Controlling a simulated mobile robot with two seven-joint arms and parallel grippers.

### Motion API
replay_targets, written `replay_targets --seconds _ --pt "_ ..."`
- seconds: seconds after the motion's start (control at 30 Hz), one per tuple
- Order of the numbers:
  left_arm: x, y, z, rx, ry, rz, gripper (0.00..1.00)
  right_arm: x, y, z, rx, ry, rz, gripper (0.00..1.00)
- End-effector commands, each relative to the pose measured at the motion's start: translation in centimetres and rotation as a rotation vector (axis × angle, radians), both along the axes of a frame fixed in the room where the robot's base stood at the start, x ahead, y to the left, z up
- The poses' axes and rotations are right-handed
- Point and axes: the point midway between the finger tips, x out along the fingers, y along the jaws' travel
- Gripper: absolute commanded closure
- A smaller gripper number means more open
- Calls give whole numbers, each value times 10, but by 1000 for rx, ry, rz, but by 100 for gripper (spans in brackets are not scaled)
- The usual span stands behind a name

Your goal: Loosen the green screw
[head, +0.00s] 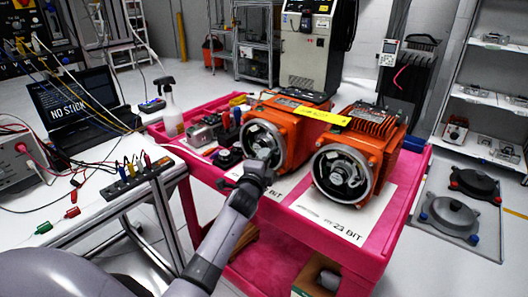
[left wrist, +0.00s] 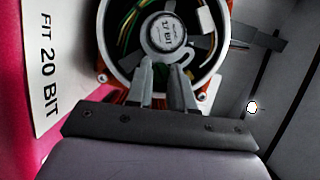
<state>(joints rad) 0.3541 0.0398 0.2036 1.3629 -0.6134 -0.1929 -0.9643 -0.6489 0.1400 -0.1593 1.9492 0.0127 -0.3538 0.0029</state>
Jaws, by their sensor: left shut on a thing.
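Two orange servo motors with round open ends stand on the pink cart (head: 420,165), the left motor (head: 293,128) and the right motor (head: 375,145). My left gripper (head: 258,166) reaches into the open end of the left motor. In the left wrist view, a round grey encoder (left wrist: 166,33) labelled "17 BIT" sits inside the ring-shaped housing (left wrist: 103,45), with green and yellow wires beside it. My left gripper (left wrist: 166,72) is shut on the encoder's lower edge, though the exact contact is hard to see. I cannot make out a green screw. My right gripper is not in view.
Paper labels (head: 335,223) reading "BIT" lie before the motors. Small parts (head: 203,134) and a spray bottle (head: 170,108) are to the left. A white bench (head: 105,200) with a laptop (head: 75,108) borders the cart's left.

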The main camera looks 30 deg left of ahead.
Motion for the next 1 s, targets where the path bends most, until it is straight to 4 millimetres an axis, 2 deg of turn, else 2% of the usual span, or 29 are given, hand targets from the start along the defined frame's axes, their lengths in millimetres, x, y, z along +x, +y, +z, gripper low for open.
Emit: replay_targets --seconds 0.03,0.13,0.6,1.0 --pt "0 0 4 -44 5 -2 100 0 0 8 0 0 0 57" --pt "0 0 4 -137 12 -2 100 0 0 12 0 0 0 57" --pt "0 1 4 -550 42 -1 100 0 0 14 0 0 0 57" --pt "0 2 5 -740 57 -1 100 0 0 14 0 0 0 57"
